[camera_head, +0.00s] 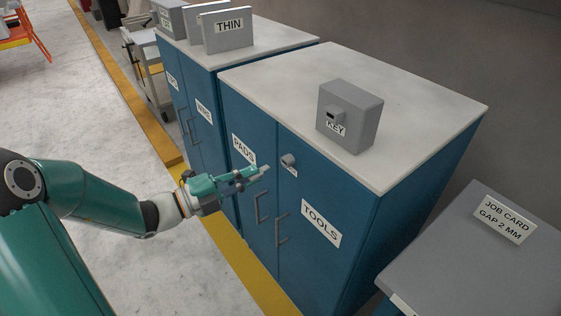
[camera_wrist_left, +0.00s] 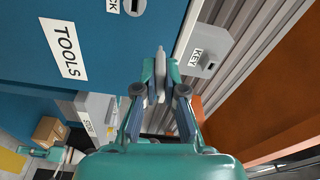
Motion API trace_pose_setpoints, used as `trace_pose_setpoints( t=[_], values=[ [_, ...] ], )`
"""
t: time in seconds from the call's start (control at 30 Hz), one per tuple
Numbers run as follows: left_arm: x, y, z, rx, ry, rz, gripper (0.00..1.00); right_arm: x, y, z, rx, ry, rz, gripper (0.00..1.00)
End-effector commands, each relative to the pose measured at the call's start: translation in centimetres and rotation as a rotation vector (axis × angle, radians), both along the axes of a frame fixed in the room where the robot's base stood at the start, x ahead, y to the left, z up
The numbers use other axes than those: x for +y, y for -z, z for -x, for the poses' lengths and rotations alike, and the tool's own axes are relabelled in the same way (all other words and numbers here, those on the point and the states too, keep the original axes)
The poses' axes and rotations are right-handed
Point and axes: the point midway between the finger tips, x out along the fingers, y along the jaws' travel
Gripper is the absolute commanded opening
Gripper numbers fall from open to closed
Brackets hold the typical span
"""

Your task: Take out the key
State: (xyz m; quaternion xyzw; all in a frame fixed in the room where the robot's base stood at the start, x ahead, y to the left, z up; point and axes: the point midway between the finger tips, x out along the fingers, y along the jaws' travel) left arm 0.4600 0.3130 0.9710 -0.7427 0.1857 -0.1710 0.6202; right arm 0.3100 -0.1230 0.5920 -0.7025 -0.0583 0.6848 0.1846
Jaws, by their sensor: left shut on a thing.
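My left gripper (camera_head: 258,174) is shut on a thin light grey piece, seemingly the key (camera_wrist_left: 160,66). The piece stands up between the fingertips in the left wrist view. The gripper is in front of the blue cabinet (camera_head: 350,215), left of the round grey lock (camera_head: 288,160) on its door. The lock shows a dark slot in the left wrist view (camera_wrist_left: 134,7), and the held piece looks apart from it. A grey box labelled KEY (camera_head: 352,115), with a slotted boss, stands on the cabinet top. A small teal arm end (camera_wrist_left: 32,151), seemingly my right gripper, shows too small to read.
The TOOLS door handle (camera_head: 279,230) and another handle beside it stick out below the gripper. A grey bench with a job card (camera_head: 507,218) stands at the right. Boxes, one labelled THIN (camera_head: 228,30), stand on the farther cabinet.

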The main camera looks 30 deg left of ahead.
Motion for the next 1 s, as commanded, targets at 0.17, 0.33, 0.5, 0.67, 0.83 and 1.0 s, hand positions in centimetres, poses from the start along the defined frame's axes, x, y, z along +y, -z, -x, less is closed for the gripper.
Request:
trace_pose_setpoints(
  t=[0.17,0.33,0.5,0.67,0.83,1.0],
  values=[
    [-1.5,-2.8,0.2,-0.002,0.003,0.0,0.0,0.0,-1.3,0.0,0.0,0.0,0.0,0.0],
    [-2.8,-5.0,0.3,-0.002,0.003,-0.001,0.0,0.0,-2.3,0.0,0.0,0.0,0.0,0.0],
    [-4.1,-7.2,0.4,-0.002,0.003,-0.001,0.0,0.0,-3.4,0.0,0.0,0.0,0.0,0.0],
    [-5.3,-9.3,0.5,-0.003,0.003,0.0,0.0,0.0,-4.5,0.0,0.0,0.0,0.0,0.0],
    [-6.5,-11.2,0.7,-0.002,0.002,0.0,0.0,0.0,-5.6,0.0,0.0,0.0,0.0,0.0],
    [-7.4,-12.6,0.7,-0.002,0.002,0.0,0.0,0.0,-6.3,0.0,0.0,0.0,0.0,0.0]
  ],
)
